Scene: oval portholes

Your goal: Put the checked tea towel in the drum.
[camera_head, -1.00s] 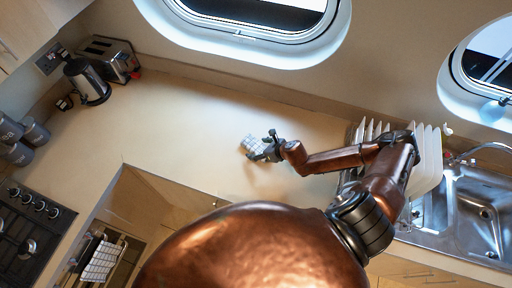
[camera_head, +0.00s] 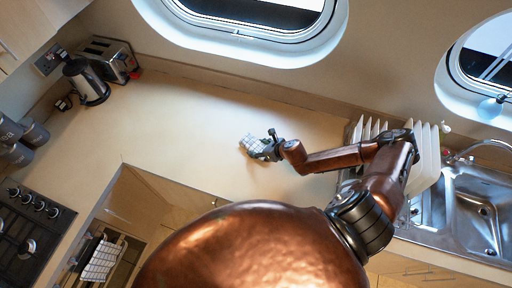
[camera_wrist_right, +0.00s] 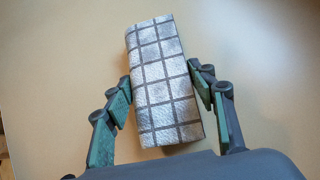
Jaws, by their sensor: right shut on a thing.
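The checked tea towel (camera_head: 252,144) is a small folded block, white-grey with dark grid lines. It is over the pale worktop in the middle of the head view. My right gripper (camera_head: 267,149) is shut on it. In the right wrist view the towel (camera_wrist_right: 165,85) stands between the two fingers, which press on its long sides. Whether it touches the worktop is unclear. My left gripper is not in view. I cannot make out a drum in these frames.
A kettle (camera_head: 90,84) and toaster (camera_head: 112,58) stand at the back left. A hob (camera_head: 32,226) is at lower left, near a hanging checked cloth (camera_head: 101,261). White plates (camera_head: 426,158) stand in a rack by the sink (camera_head: 480,210). The worktop's left middle is clear.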

